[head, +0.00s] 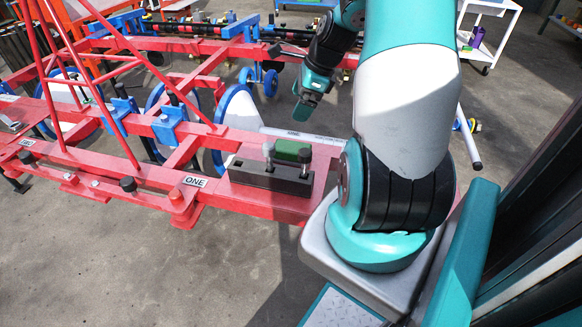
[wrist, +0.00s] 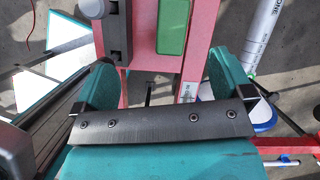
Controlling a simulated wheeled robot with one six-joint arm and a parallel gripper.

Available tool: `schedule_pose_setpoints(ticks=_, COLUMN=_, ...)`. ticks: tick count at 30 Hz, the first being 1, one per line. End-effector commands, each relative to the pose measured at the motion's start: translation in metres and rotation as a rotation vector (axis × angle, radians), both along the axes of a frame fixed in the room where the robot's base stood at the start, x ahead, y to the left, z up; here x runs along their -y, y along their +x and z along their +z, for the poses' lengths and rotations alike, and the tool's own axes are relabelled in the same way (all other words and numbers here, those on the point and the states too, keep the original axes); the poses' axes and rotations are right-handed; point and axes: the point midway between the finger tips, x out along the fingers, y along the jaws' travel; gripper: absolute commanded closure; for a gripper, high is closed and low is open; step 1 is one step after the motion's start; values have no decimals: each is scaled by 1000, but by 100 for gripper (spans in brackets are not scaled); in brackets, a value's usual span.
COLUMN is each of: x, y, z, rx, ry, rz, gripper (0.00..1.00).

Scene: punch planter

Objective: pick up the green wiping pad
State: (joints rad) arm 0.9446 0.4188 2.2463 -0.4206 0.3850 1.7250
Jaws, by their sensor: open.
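In the wrist view the pad (wrist: 173,26) is a green rounded rectangle at the top edge, partly cut off. My gripper (head: 304,110) is above and beyond the pad in the head view. In the wrist view my gripper (wrist: 164,72) has its two teal fingers wide apart with nothing between them. The pad lies ahead of the fingertips, apart from them.
The red planter frame (head: 250,202) with "ONE" labels runs across the view. Blue-rimmed wheels (head: 238,110) and blue clamps (head: 170,126) sit along it. A white tube (head: 305,135) lies behind the pad. A white cart (head: 489,35) stands back right. The front-left floor is clear.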

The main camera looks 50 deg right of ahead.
Motion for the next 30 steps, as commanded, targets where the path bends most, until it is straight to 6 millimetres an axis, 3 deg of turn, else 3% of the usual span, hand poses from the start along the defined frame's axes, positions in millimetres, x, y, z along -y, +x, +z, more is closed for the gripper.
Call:
schedule_pose_setpoints(ticks=1, x=15, y=-8, z=-17, rx=-11, ry=23, rz=-99, gripper=2)
schedule_pose_setpoints(ticks=6, x=33, y=-16, z=-37, rx=-27, ry=59, rz=-245, gripper=2)
schedule_pose_setpoints(ticks=18, x=18, y=14, z=-117, rx=-29, ry=60, rz=-244, gripper=2)
schedule_pose_setpoints(ticks=30, x=11, y=28, z=-155, rx=-29, ry=59, rz=-243, gripper=2)
